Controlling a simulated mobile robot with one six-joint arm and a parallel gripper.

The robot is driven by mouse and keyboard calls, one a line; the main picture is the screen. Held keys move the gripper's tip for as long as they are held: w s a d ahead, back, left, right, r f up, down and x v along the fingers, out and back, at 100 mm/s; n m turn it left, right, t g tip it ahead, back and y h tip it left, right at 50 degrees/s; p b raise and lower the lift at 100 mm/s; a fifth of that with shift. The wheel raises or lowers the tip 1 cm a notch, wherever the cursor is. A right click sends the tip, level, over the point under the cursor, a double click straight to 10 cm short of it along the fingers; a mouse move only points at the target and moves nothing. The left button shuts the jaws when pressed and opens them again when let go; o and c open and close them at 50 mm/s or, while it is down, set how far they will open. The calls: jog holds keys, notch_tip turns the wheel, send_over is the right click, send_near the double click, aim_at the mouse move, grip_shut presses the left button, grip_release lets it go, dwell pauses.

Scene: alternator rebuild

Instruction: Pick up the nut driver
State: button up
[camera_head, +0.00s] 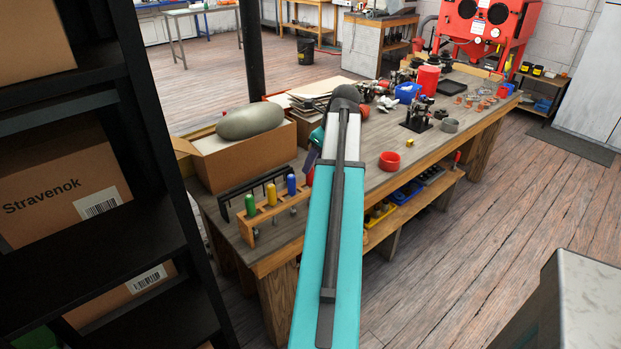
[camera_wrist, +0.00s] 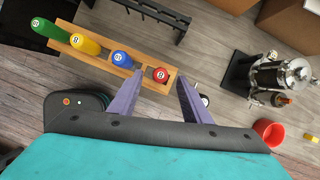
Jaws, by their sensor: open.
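I cannot read which is the nut driver.
The rack stands near the front edge of the workbench (camera_head: 372,182). A black rail rack (camera_wrist: 155,14) is just behind it. A cardboard box (camera_head: 232,165) with a grey bulky object stands behind. To the right are a red ring-shaped cup (camera_head: 389,161) and a metal assembly on a black stand (camera_head: 416,116).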

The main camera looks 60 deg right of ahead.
jog(key=shift+p+x, duration=0.35)
jog(key=shift+x, duration=1.5)
jog(key=shift+w, duration=0.1)
grip_shut()
jog(key=shift+r, duration=0.2)
notch_tip(320, 180, up, 18)
jog(key=b, duration=0.2)
jog(key=shift+f, duration=0.15)
jog(key=c, duration=0.8)
grip_release()
grip_shut()
